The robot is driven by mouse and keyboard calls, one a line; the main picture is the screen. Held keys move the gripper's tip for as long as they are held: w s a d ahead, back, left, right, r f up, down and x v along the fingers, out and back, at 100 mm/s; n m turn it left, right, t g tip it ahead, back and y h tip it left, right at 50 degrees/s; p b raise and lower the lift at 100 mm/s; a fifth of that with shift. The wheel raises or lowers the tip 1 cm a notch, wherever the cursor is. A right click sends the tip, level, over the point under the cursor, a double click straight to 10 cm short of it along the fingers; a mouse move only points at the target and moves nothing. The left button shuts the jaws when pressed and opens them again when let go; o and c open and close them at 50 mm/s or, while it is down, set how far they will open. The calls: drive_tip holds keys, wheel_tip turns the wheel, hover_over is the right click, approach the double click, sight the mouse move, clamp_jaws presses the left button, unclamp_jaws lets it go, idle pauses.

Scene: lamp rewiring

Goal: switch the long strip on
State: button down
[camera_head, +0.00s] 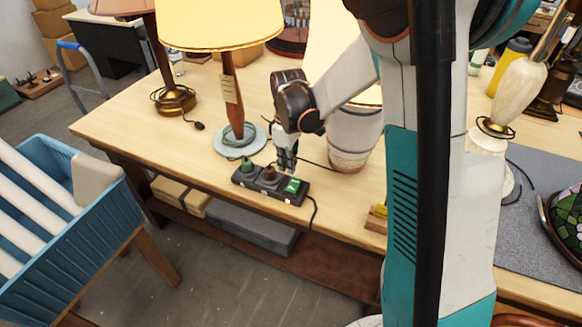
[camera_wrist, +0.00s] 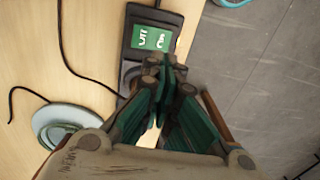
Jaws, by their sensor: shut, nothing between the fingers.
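The long strip (camera_head: 244,183) is a dark power strip lying near the front edge of the wooden table. It has a green plug (camera_head: 247,166) at its left end, a brownish plug (camera_head: 269,174) in the middle and a green marked switch (camera_head: 293,186) at its right end. My gripper (camera_head: 286,168) is shut and empty, pointing down just over or behind the strip, between the middle and the switch. In the wrist view the green switch (camera_wrist: 152,38) shows just beyond my fingertips (camera_wrist: 165,75), which hide part of the strip. Whether they touch it is unclear.
A lamp with a reddish stem (camera_head: 229,95) and pale round base stands behind the strip. A pale ribbed lamp base (camera_head: 352,145) stands close right of my gripper. A cord (camera_head: 314,215) leaves the strip's right end.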

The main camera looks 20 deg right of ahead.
wheel_tip(320, 180, up, 4)
drive_tip(key=shift+s+a+f+p, duration=0.15)
drive_tip(key=shift+f+p, duration=0.05)
drive_tip(key=shift+p, duration=0.55)
drive_tip(key=s+r+m+t+b, duration=0.2)
drive_tip(key=s+r+m+t, duration=0.2)
drive_tip(key=s+r, duration=0.6)
drive_tip(key=s+a+m+t+b, duration=0.1)
drive_tip(key=s+m, duration=0.4)
drive_tip(key=s, duration=0.6)
drive_tip(key=shift+r+t+b, duration=0.45)
drive_tip(key=shift+t+b, duration=0.3)
drive_tip(key=shift+t, duration=0.55)
drive_tip(key=shift+s, duration=0.1)
